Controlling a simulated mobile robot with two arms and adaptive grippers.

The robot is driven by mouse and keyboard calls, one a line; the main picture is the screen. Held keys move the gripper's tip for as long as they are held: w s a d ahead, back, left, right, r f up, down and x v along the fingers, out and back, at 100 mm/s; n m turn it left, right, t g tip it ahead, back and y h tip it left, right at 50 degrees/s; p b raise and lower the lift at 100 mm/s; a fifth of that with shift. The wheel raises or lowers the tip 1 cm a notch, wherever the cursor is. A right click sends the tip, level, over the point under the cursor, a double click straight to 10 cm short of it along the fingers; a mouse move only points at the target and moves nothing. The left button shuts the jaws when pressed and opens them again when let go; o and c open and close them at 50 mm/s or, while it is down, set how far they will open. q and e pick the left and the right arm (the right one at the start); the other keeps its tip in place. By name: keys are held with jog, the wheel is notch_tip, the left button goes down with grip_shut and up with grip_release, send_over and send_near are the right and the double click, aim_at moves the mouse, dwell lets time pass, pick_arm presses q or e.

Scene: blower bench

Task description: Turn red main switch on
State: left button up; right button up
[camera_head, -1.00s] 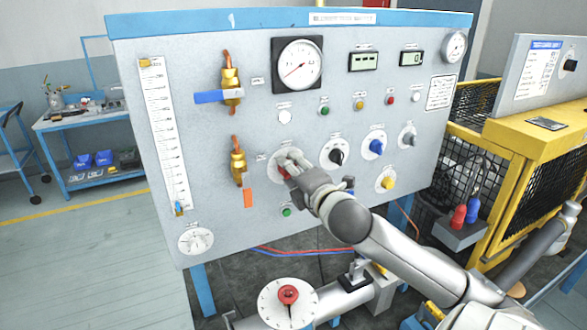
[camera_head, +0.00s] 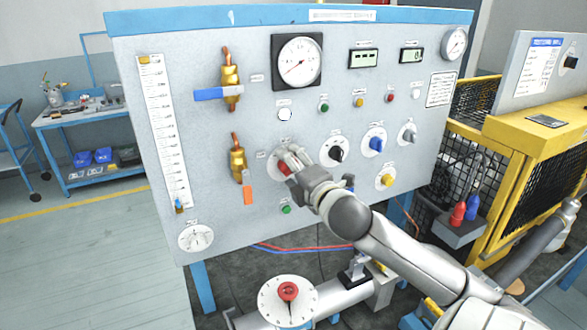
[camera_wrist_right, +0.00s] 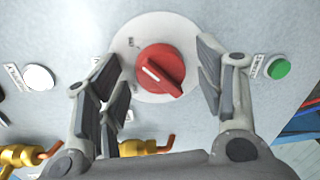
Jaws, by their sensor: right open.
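The red main switch (camera_wrist_right: 160,70) is a red knob with a white mark on a round pale plate (camera_wrist_right: 150,28) in the right wrist view. In the head view the red knob (camera_head: 284,167) is partly hidden by my right gripper (camera_head: 288,160), which is at the panel. In the right wrist view my right gripper (camera_wrist_right: 160,85) is open, one finger on each side of the knob. Gaps show between the fingers and the knob. My left gripper is out of view.
The grey panel (camera_head: 180,60) carries a black knob (camera_head: 336,153), a blue knob (camera_head: 376,144), a yellow knob (camera_head: 387,181) and a green button (camera_head: 286,209) near the switch. A brass valve with an orange handle (camera_head: 247,193) is just left of the switch.

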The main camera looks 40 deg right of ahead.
jog(key=v, duration=0.7)
jog(key=shift+s, duration=0.2)
dwell(0.4)
jog(key=shift+a, duration=0.1)
